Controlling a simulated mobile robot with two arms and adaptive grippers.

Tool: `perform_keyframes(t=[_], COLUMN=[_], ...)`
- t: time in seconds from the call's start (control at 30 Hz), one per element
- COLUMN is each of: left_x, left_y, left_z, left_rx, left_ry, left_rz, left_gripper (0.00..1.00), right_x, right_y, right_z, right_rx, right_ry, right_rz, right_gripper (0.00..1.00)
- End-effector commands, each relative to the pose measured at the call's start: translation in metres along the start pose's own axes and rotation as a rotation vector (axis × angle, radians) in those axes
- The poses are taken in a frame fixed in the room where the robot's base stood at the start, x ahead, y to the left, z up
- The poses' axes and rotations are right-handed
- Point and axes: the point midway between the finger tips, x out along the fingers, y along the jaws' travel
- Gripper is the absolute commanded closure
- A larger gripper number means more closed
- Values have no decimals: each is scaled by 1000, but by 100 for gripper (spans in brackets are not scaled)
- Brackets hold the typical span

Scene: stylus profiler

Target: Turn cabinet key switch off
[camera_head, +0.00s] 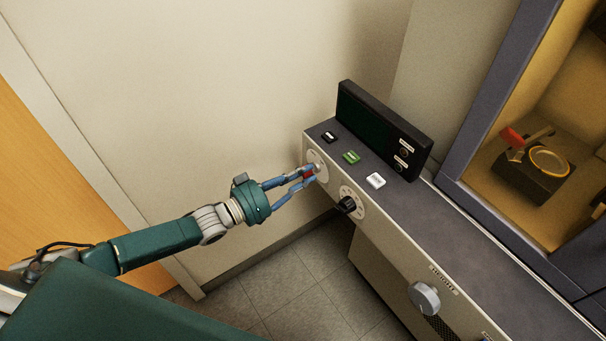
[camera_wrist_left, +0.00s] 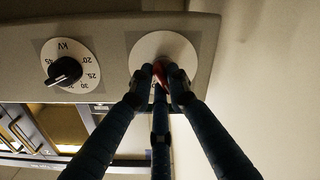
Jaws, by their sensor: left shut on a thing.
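My left gripper (camera_head: 310,174) reaches in from the left and is shut on a small red piece at the key switch (camera_head: 316,161) on the cabinet's front panel. In the left wrist view, the gripper (camera_wrist_left: 160,75) closes its fingers on the red key (camera_wrist_left: 160,84) in front of a round pale plate (camera_wrist_left: 160,47). The fingers hide most of the key, so I cannot read its angle. My right gripper is not in view.
A black dial with a kV scale (camera_head: 348,204) sits right of the key switch. Black, green and white buttons (camera_head: 351,157) and a dark display box (camera_head: 380,130) are on top. A silver knob (camera_head: 424,298) is lower right. Open floor (camera_head: 290,275) lies left of the cabinet.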

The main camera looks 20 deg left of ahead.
Motion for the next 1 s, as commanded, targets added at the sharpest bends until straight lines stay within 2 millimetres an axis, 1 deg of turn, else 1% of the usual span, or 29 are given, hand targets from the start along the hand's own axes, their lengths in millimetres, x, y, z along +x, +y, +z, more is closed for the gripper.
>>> perform_keyframes(t=[0.03,0.07,0.1,0.13,0.33,0.43,0.53,0.67,0.8,1.0], left_x=[0,0,0,0,0,-1,-9,-30,-62,-100], left_y=[-1,-1,-1,-1,0,0,-1,-1,-2,-1], left_z=[0,0,0,0,0,0,1,2,2,1], left_rx=[-1,-1,0,0,0,0,-1,-1,0,-1], left_ry=[0,0,0,0,0,0,-1,-4,-5,-3], left_rz=[-1,-1,-1,-1,-1,-1,-2,-3,-4,-3], left_gripper=[82,76,68,65,65,65,65,65,65,65], right_x=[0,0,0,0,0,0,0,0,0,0], right_y=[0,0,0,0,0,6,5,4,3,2], right_z=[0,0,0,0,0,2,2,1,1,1], right_rx=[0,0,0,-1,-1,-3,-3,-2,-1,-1], right_ry=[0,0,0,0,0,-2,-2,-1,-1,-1], right_rz=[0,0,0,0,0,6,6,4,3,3], right_gripper=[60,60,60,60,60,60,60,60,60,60])
